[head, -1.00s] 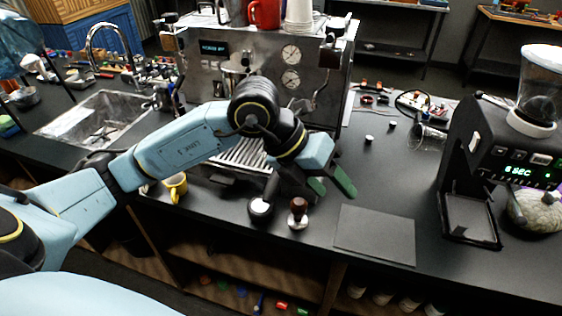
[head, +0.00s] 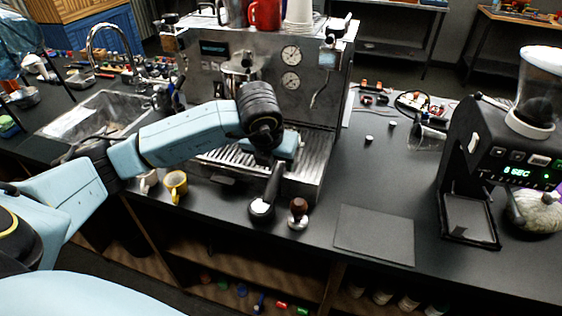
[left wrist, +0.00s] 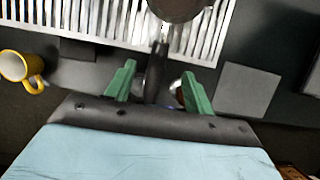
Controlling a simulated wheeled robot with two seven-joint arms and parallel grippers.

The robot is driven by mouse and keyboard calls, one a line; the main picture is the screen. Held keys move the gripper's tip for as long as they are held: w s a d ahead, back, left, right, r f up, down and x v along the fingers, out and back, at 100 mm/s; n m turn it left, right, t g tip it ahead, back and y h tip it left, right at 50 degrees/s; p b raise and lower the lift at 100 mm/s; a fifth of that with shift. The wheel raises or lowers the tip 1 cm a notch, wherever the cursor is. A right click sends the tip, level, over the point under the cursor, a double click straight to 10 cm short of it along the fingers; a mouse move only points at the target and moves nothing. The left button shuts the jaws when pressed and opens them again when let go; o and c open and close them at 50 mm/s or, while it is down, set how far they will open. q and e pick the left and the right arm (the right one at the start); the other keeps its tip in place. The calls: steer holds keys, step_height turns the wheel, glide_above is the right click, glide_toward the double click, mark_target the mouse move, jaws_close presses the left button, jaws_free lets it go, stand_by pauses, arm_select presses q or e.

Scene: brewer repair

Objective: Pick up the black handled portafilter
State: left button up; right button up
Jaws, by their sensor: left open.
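My right gripper is not in view.
A tamper (head: 298,213) stands just right of the portafilter. A yellow cup (head: 175,186) is to the left. The espresso machine (head: 318,110) stands behind, with its slatted drip tray (head: 225,157). A dark mat (head: 374,236) lies right, before the grinder (head: 500,165).

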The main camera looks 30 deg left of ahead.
mark_target(276, 170)
arm_select(q)
steer(key=x, duration=0.5)
steer(key=shift+s+a+p, duration=0.1)
steer(key=shift+p, duration=0.3)
jaws_close()
